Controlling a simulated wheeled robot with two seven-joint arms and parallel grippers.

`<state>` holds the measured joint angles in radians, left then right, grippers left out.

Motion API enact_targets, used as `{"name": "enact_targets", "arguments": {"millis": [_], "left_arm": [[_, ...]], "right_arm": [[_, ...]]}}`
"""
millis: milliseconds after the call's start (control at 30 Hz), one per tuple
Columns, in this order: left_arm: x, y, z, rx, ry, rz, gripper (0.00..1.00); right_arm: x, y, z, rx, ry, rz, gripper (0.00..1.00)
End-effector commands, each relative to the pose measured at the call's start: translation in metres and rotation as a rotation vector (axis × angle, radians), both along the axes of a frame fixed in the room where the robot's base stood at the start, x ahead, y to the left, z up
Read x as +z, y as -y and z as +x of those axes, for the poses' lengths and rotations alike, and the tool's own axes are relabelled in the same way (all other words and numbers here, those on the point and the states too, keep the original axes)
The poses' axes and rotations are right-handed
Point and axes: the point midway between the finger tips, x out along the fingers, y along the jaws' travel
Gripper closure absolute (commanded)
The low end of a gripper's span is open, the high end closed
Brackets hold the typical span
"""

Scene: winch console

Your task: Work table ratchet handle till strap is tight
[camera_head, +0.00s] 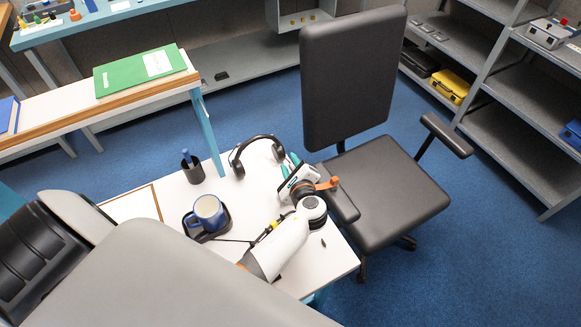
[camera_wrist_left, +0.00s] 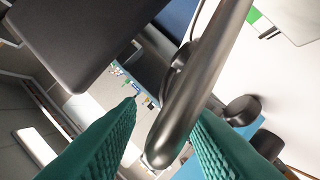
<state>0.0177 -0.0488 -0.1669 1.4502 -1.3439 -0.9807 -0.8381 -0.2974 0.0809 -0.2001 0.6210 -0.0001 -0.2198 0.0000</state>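I can make out no ratchet handle or strap in either view. My left gripper (camera_head: 287,165) is over the right end of the white desk, beside a black headset (camera_head: 262,141). In the left wrist view its two green ribbed fingers (camera_wrist_left: 168,108) are apart. The headset's dark curved band (camera_wrist_left: 200,80) crosses the gap between them, close to the camera. I cannot tell whether either finger touches it. My right gripper is in neither view.
The white desk (camera_head: 245,205) also bears a blue mug (camera_head: 208,211) and a pen cup (camera_head: 192,170). A black office chair (camera_head: 385,185) stands close at the right. A shelf with a green binder (camera_head: 140,70) is behind. Blue floor (camera_head: 450,260) is clear at lower right.

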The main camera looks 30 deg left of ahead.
Motion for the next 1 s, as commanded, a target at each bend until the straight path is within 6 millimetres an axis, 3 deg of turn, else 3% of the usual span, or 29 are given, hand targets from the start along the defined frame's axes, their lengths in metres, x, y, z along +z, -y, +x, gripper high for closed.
{"name": "enact_targets", "arguments": {"millis": [300,500,1000], "left_arm": [[-0.001,-0.002,0.002,0.000,0.000,0.000,0.67],[0.000,-0.002,0.002,0.000,0.000,0.000,0.99],[-0.005,-0.005,-0.003,-0.004,0.053,-0.029,1.00]], "right_arm": [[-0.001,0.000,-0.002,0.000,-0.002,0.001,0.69],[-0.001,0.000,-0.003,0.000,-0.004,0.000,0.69],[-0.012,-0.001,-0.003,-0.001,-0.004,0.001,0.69]]}}
